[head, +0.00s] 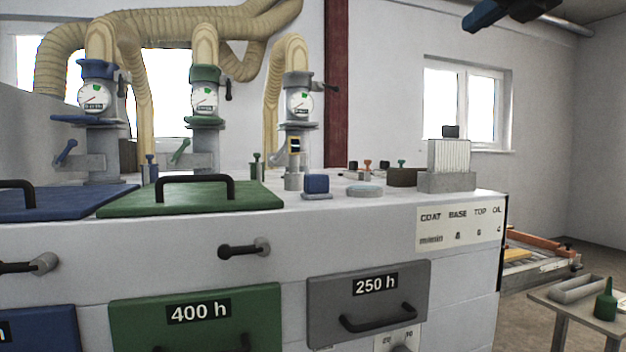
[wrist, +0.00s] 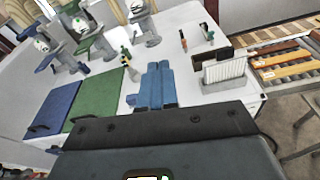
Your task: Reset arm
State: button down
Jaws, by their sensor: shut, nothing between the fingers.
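My gripper (wrist: 158,72) shows its blue fingers together in the wrist view, shut and empty. In the head view my gripper (head: 478,20) hangs at the top right edge, pointing left, with the rest of my arm cut off by the frame. It is high above the right end of the white cabinet (head: 360,225) and touches nothing there.
A green lid (head: 215,197) and a blue lid (head: 70,200) with black handles lie on the cabinet top. Gauge columns (head: 300,105) with hoses stand behind. A grey holder (head: 448,180) with upright plates stands at the right end. A side table (head: 570,305) holds a green bottle (head: 605,305).

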jog(key=s+a+f+g+y, duration=0.1)
jog(key=a+f+g+y, duration=0.1)
jog(key=a+f+y, duration=0.5)
jog(key=s+a+f+g+y, duration=0.2)
jog(key=a+f+y, duration=0.1)
jog(key=f, duration=0.9)
jog(key=s+a+f+m+t+y, duration=0.1)
jog(key=s+a+f+m+y, duration=0.15)
jog(key=s+f, duration=0.35)
jog(key=s+a+f+m+t+y, duration=0.2)
jog(key=s+f+m+y, duration=0.15)
jog(key=f, duration=0.55)
jog(key=s+d+f+m+t+h, duration=0.3)
jog(key=s+f+m+t+h, duration=0.7)
jog(key=s+f+m+h, duration=1.2)
jog(key=s+d+f+m+g, duration=0.1)
jog(key=s+f+m+g, duration=0.1)
jog(key=s, duration=0.5)
jog(key=s+d+f+m+g, duration=0.2)
jog(key=s+m+g, duration=0.2)
jog(key=s, duration=0.3)
jog(key=s+d+f+m+g, duration=0.2)
jog(key=s+f+m+g, duration=0.1)
jog(key=s, duration=0.4)
jog(key=shift+d+m+y, duration=0.2)
jog(key=shift+m+y, duration=0.1)
jog(key=shift+m, duration=0.3)
jog(key=shift+s, duration=0.1)
